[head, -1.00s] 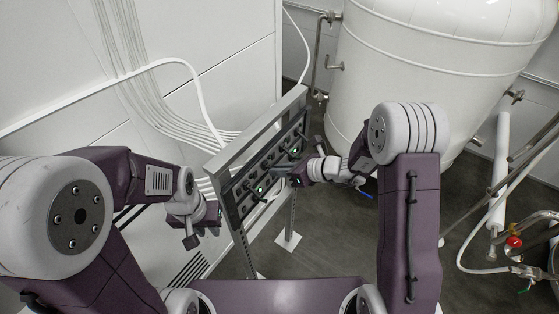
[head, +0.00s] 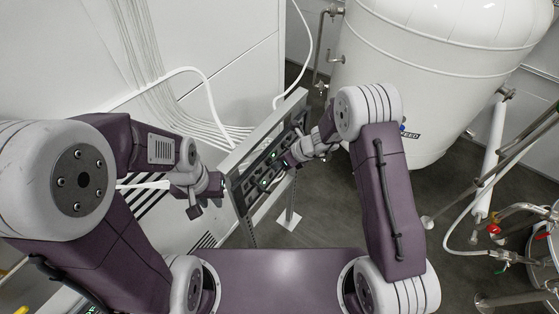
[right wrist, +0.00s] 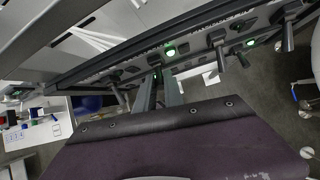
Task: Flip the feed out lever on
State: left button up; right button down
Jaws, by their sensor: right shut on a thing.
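The grey control panel (head: 243,196) stands on a post in front of me, with rows of dark levers and green lights. The panel (right wrist: 130,68) also crosses the top of the right wrist view, with levers (right wrist: 218,42) and lit green lamps (right wrist: 170,50). My right gripper (head: 284,163) is at the panel's face. In the right wrist view its two fingers (right wrist: 158,88) are closed around a small lever of the panel, largely hidden between them. I cannot read which lever it is. My left gripper (head: 207,197) is left of the panel, apart from it; its fingers are too small to judge.
A large white tank (head: 440,60) stands behind the panel at the right. Pipes and a red valve handle (head: 493,229) are at the far right. White cables (head: 160,90) run along the wall at the left. Dark floor is open between panel and tank.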

jog(key=c, duration=1.5)
grip_release()
jog(key=shift+o, duration=0.2)
jog(key=v, duration=0.9)
jog(key=shift+w+a, duration=0.1)
